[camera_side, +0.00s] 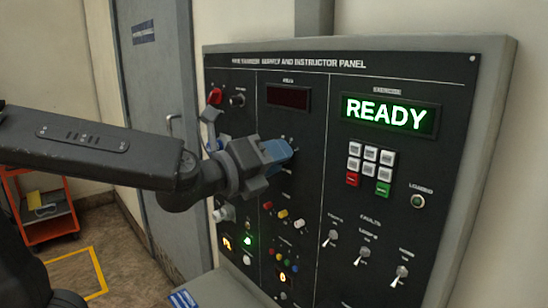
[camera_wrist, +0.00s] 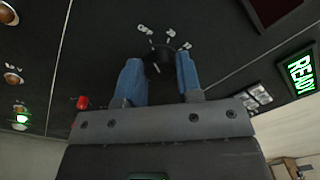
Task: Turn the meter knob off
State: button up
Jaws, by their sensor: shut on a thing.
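The meter knob (camera_wrist: 158,63) is a dark round knob on the black panel, with small pale markings around its far side in the wrist view. My gripper (camera_wrist: 159,60) has its two blue fingers on either side of the knob, shut on it. In the side view my gripper (camera_side: 284,150) reaches the panel's middle column, below the dark meter display (camera_side: 288,97). The knob is mostly hidden behind the fingers there, and its pointer setting cannot be told.
The panel (camera_side: 320,190) carries a lit green READY screen (camera_side: 389,114), a keypad (camera_side: 370,160), toggle switches (camera_side: 362,255) and several coloured buttons (camera_side: 283,214) below my gripper. A red-tipped lever (camera_side: 214,97) stands at the upper left. An orange cart (camera_side: 45,210) is on the floor at left.

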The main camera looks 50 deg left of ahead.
jog(key=o, duration=0.9)
jog(key=shift+o, duration=0.2)
jog(key=shift+s, duration=0.1)
jog(key=s, duration=1.3)
jog(key=shift+s+a+f, duration=0.25)
jog(key=shift+s, duration=0.05)
